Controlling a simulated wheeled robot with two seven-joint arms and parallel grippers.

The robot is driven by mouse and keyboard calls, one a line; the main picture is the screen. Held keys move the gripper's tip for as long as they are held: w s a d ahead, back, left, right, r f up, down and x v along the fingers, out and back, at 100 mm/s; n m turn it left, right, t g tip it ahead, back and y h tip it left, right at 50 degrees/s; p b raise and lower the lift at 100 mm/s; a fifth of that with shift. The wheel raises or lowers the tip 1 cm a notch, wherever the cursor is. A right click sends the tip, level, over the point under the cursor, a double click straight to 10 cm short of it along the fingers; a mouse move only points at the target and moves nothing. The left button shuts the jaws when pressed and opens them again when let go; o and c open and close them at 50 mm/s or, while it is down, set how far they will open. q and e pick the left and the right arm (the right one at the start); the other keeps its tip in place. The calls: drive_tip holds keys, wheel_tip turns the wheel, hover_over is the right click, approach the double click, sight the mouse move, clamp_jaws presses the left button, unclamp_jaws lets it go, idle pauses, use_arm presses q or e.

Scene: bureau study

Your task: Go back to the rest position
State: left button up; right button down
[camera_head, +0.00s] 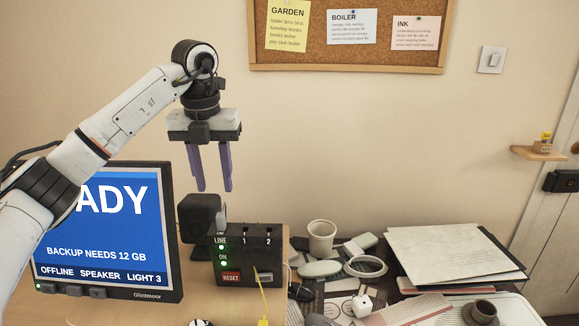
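My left gripper (214,187) hangs from my white arm with its two purple fingers pointing down. The fingers are apart with wall showing between them, so it is open and empty. It is above the desk, over a black speaker-like block (199,216) and up and left of a black box (246,247) with green lights and a red RESET label. The fingertips touch nothing that I can see. My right gripper is not in view.
A monitor (110,235) stands at left, partly behind my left arm. A white cup (321,238), papers (455,255), a dark cup (480,312) and loose clutter cover the right side. A yellow cable (262,296) runs from the black box. A corkboard (382,52) hangs behind.

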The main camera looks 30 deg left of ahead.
sight(220, 215)
use_arm(q)
drive_tip(key=f, duration=0.7)
drive_tip(key=w+f+b, duration=0.1)
drive_tip(key=f, duration=0.2)
drive_tip(key=shift+a+f, duration=0.2)
drive_tip(key=shift+a, duration=0.15)
drive_tip(key=shift+r, duration=0.35)
drive_tip(key=r, duration=0.6)
drive_tip(key=s+r+p, duration=0.1)
drive_tip(key=r, duration=0.2)
drive_tip(key=shift+d+r, duration=0.25)
drive_tip(key=shift+d, duration=0.05)
drive_tip(key=f, duration=0.7)
drive_tip(key=w+f+b, duration=0.1)
drive_tip(key=f, duration=0.2)
drive_tip(key=shift+a+f, duration=0.3)
wheel_tip(220, 215, up, 6)
drive_tip(key=shift+f+p, duration=0.1)
drive_tip(key=shift+p, duration=0.4)
